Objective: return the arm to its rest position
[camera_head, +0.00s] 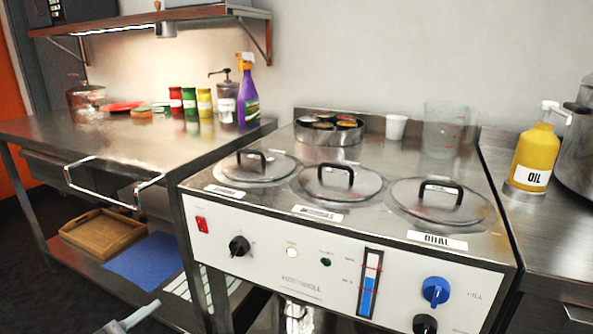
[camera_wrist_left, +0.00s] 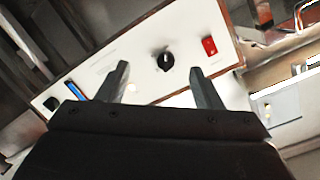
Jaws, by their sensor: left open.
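My left gripper (camera_wrist_left: 159,69) shows in the left wrist view with its two dark fingers apart and nothing between them. Behind the fingers is the white control panel (camera_wrist_left: 135,58) of the steel warmer unit, with a black knob (camera_wrist_left: 167,61) and a red switch (camera_wrist_left: 209,46). In the head view only a grey piece of my left arm (camera_head: 130,317) shows at the bottom left edge, low in front of the warmer and the side table. My right gripper is in neither view.
The warmer's panel (camera_head: 290,226) faces me, below three lidded wells. A steel table (camera_head: 110,140) with a protruding handle (camera_head: 110,186) stands at left. Its lower shelf holds a wooden tray (camera_head: 103,235) and a blue cloth (camera_head: 143,258). A yellow oil bottle (camera_head: 534,150) stands at right.

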